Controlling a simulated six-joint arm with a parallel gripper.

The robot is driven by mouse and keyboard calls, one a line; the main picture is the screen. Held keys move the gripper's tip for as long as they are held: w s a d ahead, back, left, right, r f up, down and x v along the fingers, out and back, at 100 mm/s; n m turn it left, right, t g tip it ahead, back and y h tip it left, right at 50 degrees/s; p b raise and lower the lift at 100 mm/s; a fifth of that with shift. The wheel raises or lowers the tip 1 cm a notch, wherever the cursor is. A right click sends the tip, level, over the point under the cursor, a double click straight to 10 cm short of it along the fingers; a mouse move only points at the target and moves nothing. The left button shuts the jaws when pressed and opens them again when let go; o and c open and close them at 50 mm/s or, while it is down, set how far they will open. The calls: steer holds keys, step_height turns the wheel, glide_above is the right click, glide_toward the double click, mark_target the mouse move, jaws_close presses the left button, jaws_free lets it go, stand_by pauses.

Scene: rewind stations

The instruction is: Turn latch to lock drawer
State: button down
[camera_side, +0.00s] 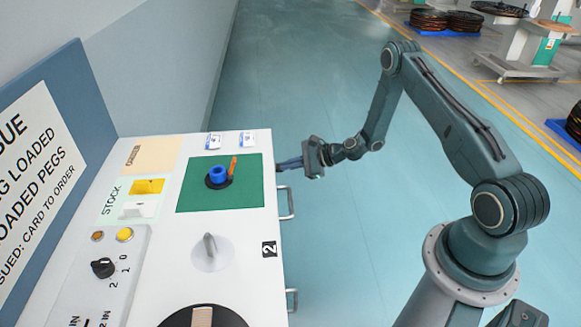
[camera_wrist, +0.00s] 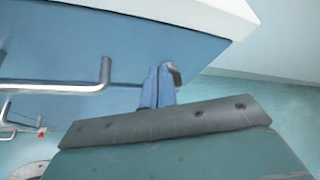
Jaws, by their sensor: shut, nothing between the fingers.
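My gripper (camera_side: 280,165) is at the right-hand front face of the white-topped cabinet (camera_side: 262,140), level with the green mat. In the wrist view its two blue fingers (camera_wrist: 158,82) are together with nothing between them. A small dark grey piece, apparently the latch (camera_wrist: 174,73), shows just beside the fingertips on the blue cabinet front. I cannot tell whether they touch, nor how the latch is turned. A drawer's grey bar handle (camera_side: 289,203) is below the gripper in the side view; a handle (camera_wrist: 104,72) also shows left of the fingers in the wrist view. The drawer looks closed.
A green mat (camera_side: 250,195) on the cabinet top carries a blue ring-shaped part (camera_side: 219,173) and an orange stick (camera_side: 233,166). A second handle (camera_side: 292,300) is farther down the front. The floor (camera_side: 335,240) beside the cabinet is clear.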

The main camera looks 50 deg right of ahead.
steer(key=s+d, duration=0.4)
steer(key=shift+d, duration=0.15)
stand_by(0.6)
steer(key=shift+s, duration=0.1)
steer(key=s+a+r+n+g+h, duration=0.1)
steer(key=s+a+r+n+g, duration=0.1)
steer(key=a+r+n, duration=0.45)
steer(key=s+a+r+n+g, duration=0.15)
steer(key=r+n, duration=0.25)
steer(key=r, duration=0.5)
steer(key=s+a+r+n+g+h, duration=0.1)
steer(key=s+a+r+n+g, duration=0.1)
steer(key=a+r+n, duration=0.45)
steer(key=s+r+n+h, duration=0.2)
steer(key=s+r, duration=0.4)
steer(key=s, duration=0.6)
steer(key=s+r+n+h, duration=0.2)
steer(key=s+r+n, duration=0.2)
steer(key=s, duration=0.9)
step_height(320, 180, up, 3)
steer(key=shift+r, duration=0.1)
